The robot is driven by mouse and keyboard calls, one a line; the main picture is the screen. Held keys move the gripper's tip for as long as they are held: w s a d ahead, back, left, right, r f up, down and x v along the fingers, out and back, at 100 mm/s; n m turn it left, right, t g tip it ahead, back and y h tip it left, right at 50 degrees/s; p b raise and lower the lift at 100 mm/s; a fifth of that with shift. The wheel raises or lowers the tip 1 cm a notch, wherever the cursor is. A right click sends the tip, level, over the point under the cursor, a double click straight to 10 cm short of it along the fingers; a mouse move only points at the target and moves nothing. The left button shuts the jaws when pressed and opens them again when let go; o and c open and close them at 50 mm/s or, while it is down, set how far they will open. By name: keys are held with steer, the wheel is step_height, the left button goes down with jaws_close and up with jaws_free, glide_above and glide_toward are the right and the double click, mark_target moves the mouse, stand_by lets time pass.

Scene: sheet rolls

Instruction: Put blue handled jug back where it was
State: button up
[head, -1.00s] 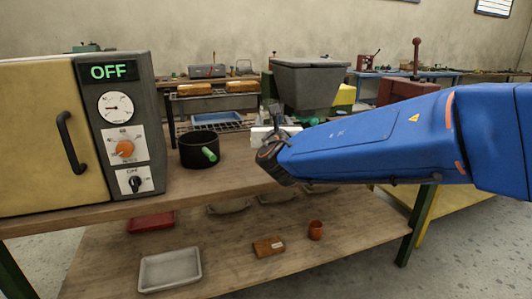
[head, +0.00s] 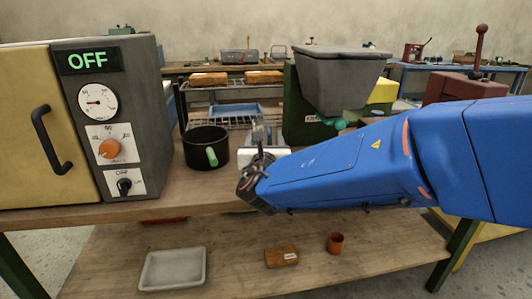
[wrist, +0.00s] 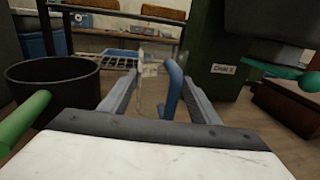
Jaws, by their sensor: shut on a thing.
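The blue handled jug shows in the wrist view as a blue upright handle (wrist: 173,88) with a clear, see-through body beyond it. The handle stands between the two fingers of my gripper (wrist: 160,95), which is shut on it. In the head view my gripper (head: 262,142) is above the workbench (head: 195,188), right of the black pot. The jug is small there and mostly hidden by the gripper and wrist. I cannot tell whether its base touches the bench.
A black pot (head: 205,150) with a green handle (head: 212,157) stands close left of my gripper. An oven (head: 125,120) reading OFF is farther left. A wire rack (head: 222,122) lies behind. A grey hopper (head: 340,75) on a green stand is to the right.

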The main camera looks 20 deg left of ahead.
steer(key=shift+f, duration=2.2)
steer(key=shift+f, duration=0.15)
steer(key=o, duration=1.4)
steer(key=shift+s, duration=0.1)
steer(key=v, duration=1.2)
